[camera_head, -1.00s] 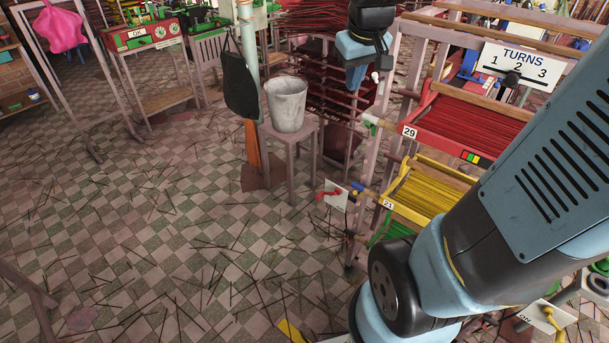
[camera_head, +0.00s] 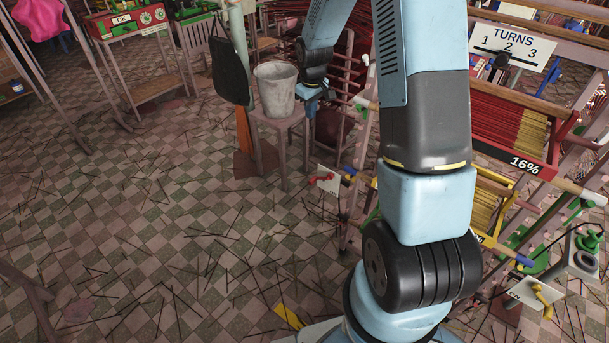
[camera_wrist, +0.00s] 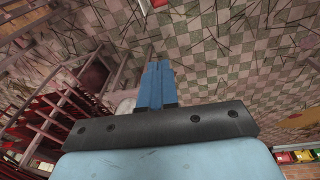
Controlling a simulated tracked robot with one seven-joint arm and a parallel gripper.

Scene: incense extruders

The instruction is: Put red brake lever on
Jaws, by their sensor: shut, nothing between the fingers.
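The red brake lever (camera_head: 325,178) is small and sits against a white plate (camera_head: 328,196) on the near left side of the rack, low beside the yellow incense tray. Its exact angle is too small to read. My gripper (camera_head: 311,108) is shut and empty, pointing down, above and slightly left of the lever and apart from it. It hangs at the right of the bucket. In the wrist view my blue fingers (camera_wrist: 156,84) are together over the floor. A bit of red with a white edge shows at the top edge there, too cut off to name surely.
A grey bucket (camera_head: 276,92) stands on a stool (camera_head: 281,125) left of my gripper, near a post with a black bag (camera_head: 229,70). Racks of red and yellow incense (camera_head: 520,120) fill the right. The tiled floor (camera_head: 170,210) at left is open, with scattered sticks.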

